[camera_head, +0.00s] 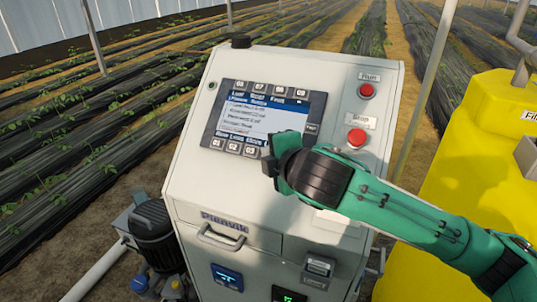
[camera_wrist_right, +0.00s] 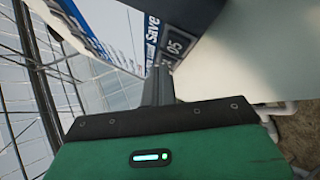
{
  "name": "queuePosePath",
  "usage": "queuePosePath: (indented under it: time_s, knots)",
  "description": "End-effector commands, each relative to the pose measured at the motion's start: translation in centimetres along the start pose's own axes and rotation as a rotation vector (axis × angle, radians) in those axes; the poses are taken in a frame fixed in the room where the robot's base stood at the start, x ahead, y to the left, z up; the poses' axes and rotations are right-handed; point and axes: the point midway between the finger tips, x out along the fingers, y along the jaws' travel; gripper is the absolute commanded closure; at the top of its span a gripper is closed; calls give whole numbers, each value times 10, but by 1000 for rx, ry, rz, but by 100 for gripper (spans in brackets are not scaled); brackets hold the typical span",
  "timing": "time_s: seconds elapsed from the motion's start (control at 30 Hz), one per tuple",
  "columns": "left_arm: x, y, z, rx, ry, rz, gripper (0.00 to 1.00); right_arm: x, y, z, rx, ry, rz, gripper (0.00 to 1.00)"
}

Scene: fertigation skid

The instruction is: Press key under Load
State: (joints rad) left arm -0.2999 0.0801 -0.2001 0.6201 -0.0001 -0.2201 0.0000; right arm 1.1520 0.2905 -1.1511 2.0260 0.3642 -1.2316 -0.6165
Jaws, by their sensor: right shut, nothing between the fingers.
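The control panel's screen (camera_head: 262,115) shows a blue and white menu with small labels along its edges. Below the bottom labels is a row of dark keys; 01 (camera_head: 217,143), key 02 (camera_head: 233,147) and 03 (camera_head: 250,151) show. My right gripper (camera_head: 270,166) is shut and empty, just right of key 03, and hides the row's right end. In the right wrist view its fingertips (camera_wrist_right: 160,72) are near key 05 (camera_wrist_right: 174,47), beside the label Save (camera_wrist_right: 152,30); contact cannot be told. My left gripper is out of view.
A red Run button (camera_head: 367,90) and a red Stop button (camera_head: 356,138) sit right of the screen, close to my right arm. A drawer handle (camera_head: 221,238) is below. A yellow tank (camera_head: 470,140) stands at the right.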

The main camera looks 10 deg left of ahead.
Motion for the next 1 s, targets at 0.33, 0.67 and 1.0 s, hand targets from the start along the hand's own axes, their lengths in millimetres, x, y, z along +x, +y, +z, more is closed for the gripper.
queuePosePath:
  time_s: [0.33, 0.67, 1.0]
  knots:
    - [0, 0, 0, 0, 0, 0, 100, 1, -1, 1, 0, -1, -1, 100]
    - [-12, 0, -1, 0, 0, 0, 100, -8, 7, -5, -1, 0, 0, 100]
    - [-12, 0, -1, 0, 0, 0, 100, -10, 7, -7, -1, -1, 0, 100]
